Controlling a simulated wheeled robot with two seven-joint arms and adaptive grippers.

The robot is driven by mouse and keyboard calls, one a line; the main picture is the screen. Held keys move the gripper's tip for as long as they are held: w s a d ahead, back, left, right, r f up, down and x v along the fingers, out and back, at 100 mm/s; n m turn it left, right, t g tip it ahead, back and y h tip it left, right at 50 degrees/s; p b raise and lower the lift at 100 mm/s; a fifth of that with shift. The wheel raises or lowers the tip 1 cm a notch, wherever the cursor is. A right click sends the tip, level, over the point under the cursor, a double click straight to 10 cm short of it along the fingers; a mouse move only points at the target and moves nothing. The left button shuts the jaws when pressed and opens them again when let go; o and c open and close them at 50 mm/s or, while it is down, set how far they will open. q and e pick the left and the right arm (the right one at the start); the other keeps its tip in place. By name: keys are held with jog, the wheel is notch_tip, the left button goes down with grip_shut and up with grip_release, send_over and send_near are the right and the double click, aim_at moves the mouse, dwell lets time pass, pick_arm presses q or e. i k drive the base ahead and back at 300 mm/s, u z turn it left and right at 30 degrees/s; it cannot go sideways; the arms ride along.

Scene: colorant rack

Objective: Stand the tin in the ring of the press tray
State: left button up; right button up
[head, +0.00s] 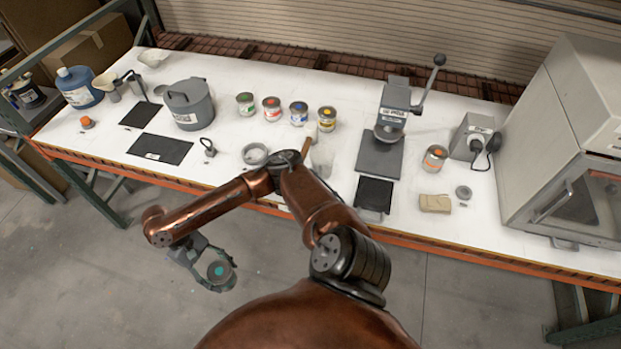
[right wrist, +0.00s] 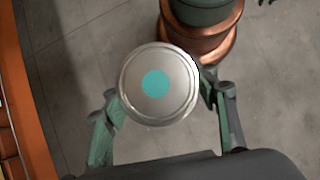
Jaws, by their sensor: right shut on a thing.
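My right gripper (head: 212,268) is shut on a tin (head: 219,270) with a teal dot on its lid, held out over the floor in front of the bench. In the right wrist view the tin (right wrist: 158,84) sits between the two fingers of the gripper (right wrist: 162,118), its round metal lid facing the camera. The press (head: 395,105) stands on the bench at centre right, with a lever and a grey base plate. A dark tray (head: 374,194) lies at the bench's front edge before it. I cannot make out a ring on it. My left gripper is not in view.
Several tins, including a yellow-labelled one (head: 327,119), stand in a row left of the press. My right arm partly covers the bench's front middle.

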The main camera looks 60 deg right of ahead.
aim_at(375, 193)
jog(key=i, duration=0.4)
jog(key=z, duration=2.65)
